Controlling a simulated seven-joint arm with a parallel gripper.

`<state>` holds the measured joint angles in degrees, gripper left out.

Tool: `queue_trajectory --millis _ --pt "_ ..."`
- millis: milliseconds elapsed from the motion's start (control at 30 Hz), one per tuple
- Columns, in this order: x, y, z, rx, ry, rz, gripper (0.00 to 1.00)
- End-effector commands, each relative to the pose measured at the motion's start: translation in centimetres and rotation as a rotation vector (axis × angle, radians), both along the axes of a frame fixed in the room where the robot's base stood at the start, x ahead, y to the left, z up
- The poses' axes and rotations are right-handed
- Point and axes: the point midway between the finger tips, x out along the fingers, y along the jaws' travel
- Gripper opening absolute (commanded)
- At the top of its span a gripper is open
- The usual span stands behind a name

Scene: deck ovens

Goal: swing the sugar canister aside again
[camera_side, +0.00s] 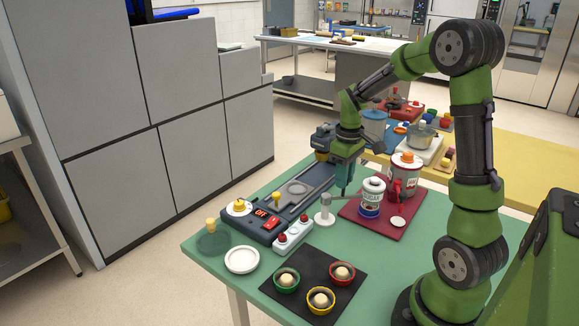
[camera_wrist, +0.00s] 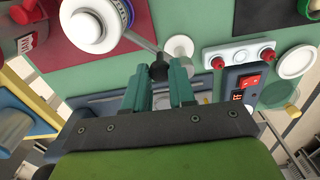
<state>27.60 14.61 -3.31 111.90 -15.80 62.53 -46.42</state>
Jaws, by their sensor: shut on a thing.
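The sugar canister (camera_side: 371,198) is white with a blue label and a white lid, and stands upright over the dark red mat (camera_side: 385,218). A thin rod (camera_wrist: 138,40) runs from it toward a pale post (camera_side: 324,212) at its left in the side view. In the wrist view the canister (camera_wrist: 95,25) is at the top left and the post's round top (camera_wrist: 179,47) is right of centre. My gripper (camera_wrist: 158,74) is shut on a black knob (camera_wrist: 158,71) on the rod, between canister and post. In the side view its fingertips (camera_side: 343,192) hide the knob.
A red-and-glass container (camera_side: 404,178) with an orange knob stands close behind the canister. A small white disc (camera_side: 398,222) lies on the mat in front. A switch box (camera_side: 293,236) and a dark control unit (camera_side: 265,222) are left. Several bowls sit on a black mat (camera_side: 315,266).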

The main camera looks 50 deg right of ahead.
Motion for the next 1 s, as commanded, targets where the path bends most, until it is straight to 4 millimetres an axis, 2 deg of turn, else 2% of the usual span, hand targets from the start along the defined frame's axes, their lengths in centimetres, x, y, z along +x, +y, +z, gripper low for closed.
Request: queue_trajectory --millis 267,1000 --pt "-0.5 0.6 0.0 0.001 0.002 -0.154 0.00" --pt "-1.3 3.4 0.0 0.002 0.003 -0.821 0.00"
